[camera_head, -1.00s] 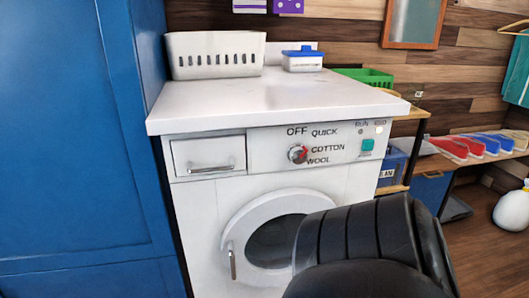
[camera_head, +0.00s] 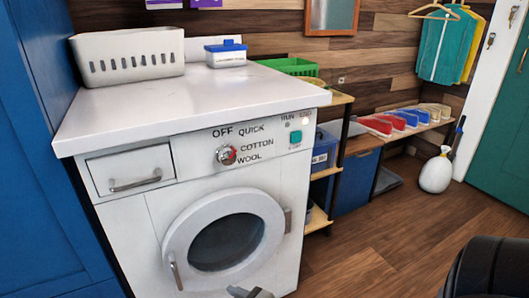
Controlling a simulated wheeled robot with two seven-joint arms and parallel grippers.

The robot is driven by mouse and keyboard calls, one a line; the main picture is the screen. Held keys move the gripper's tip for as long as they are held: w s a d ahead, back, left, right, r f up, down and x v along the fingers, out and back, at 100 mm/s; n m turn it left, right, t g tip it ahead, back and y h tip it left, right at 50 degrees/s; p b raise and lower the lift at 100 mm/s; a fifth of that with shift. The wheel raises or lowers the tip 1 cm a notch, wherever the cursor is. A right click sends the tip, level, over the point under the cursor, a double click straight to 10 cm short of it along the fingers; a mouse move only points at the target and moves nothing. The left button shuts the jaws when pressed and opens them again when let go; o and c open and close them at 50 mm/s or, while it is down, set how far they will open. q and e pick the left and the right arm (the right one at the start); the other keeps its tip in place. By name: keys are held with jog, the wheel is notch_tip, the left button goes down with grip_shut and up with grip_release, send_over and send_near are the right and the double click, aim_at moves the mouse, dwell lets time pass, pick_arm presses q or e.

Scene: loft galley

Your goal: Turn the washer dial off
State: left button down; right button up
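The washer (camera_head: 130,232) is white and stands left of centre, with its round door shut. Its dial (camera_head: 226,154) is a small round knob with a red mark, on the front panel between the drawer and a teal button (camera_head: 296,137). The labels OFF, QUICK, COTTON and WOOL run from above the dial round its right side. The red mark appears on the dial's right side, towards COTTON, not towards OFF. A small grey tip at the bottom edge, seemingly of my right gripper (camera_head: 249,293), is well below the dial; its opening is hidden. My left gripper is out of view.
A white basket (camera_head: 128,58) and a blue-lidded box (camera_head: 226,54) stand on the washer top (camera_head: 190,98). A tall blue cabinet (camera_head: 30,190) is close on the left. A shelf (camera_head: 322,172) stands right of the washer.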

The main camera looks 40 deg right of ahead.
aim_at(229, 159)
jog(key=w+d+r+n+t+h+p, duration=0.1)
jog(key=w+d+r+t+h+p, duration=0.15)
jog(key=d+r, duration=0.55)
jog(key=w+d+r+t+h+p, duration=0.1)
jog(key=w+d+r+t+h, duration=0.15)
jog(key=d+r, duration=0.45)
jog(key=shift+h, duration=0.4)
jog(key=r+x, duration=0.1)
jog(key=x, duration=0.3)
jog(key=a+x, duration=0.1)
jog(key=x, duration=0.4)
jog(key=r+x, duration=0.1)
jog(key=x, duration=0.4)
jog(key=shift+w+a+r, duration=0.2)
jog(key=shift+a+r, duration=0.1)
jog(key=shift+r, duration=0.05)
jog(key=shift+w+d, duration=0.1)
jog(key=shift+w, duration=0.35)
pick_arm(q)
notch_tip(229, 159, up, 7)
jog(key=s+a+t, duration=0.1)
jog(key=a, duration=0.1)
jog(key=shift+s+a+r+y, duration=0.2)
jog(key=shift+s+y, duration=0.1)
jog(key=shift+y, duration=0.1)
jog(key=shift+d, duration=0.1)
pick_arm(e)
jog(key=c, duration=1)
